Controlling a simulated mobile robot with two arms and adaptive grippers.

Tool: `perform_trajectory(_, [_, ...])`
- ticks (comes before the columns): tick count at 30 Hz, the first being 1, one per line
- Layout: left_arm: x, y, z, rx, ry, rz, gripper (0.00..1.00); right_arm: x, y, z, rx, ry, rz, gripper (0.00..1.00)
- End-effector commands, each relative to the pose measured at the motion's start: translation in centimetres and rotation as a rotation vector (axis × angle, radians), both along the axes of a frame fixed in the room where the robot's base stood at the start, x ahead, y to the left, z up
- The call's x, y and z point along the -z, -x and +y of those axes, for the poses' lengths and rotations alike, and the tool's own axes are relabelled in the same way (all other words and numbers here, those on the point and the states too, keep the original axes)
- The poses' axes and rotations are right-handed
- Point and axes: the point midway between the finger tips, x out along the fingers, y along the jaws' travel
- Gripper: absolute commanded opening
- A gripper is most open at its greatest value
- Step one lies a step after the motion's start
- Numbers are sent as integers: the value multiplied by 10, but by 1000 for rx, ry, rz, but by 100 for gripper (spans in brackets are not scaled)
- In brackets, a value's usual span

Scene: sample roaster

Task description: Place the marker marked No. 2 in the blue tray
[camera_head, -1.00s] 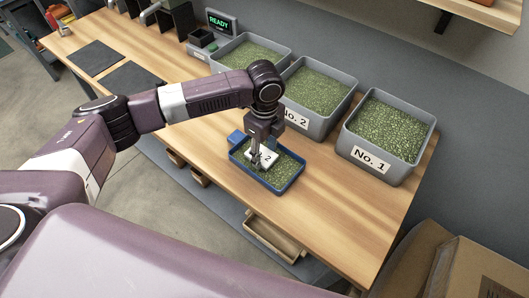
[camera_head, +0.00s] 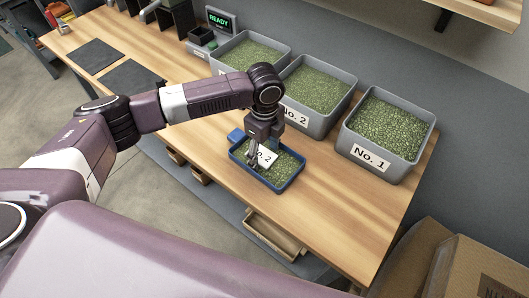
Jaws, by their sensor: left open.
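The blue tray (camera_head: 283,187) sits on the wooden bench and holds green beans. The white marker (camera_head: 267,157), with a "2" showing, is in the tray on the beans and looks tilted. My left gripper (camera_head: 254,164) is open over the tray, right beside the marker; its fingers cover the marker's left part. I cannot tell whether a finger still touches it. My right gripper is not in view.
Grey bins of green beans stand behind the tray, including the No. 2 bin (camera_head: 318,92) and the No. 1 bin (camera_head: 386,136). A READY display (camera_head: 219,22) is at the back. Bare bench (camera_head: 335,205) lies right of the tray.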

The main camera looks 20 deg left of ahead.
Motion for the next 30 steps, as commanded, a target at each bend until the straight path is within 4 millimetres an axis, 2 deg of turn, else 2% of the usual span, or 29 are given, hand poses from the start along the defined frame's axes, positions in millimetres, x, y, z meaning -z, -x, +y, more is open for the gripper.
perform_trajectory(5, [-25, -1, 0, 1, 2, -5, 60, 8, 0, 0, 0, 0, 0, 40])
perform_trajectory(12, [-77, -2, -1, 1, 2, -6, 60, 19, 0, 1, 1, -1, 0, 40])
perform_trajectory(18, [-108, -1, -1, 0, 2, -2, 60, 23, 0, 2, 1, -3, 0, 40])
perform_trajectory(23, [-119, -1, 0, -1, 0, -1, 60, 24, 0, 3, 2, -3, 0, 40])
perform_trajectory(30, [-120, 0, 0, -1, 0, 0, 60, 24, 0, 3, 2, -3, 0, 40])
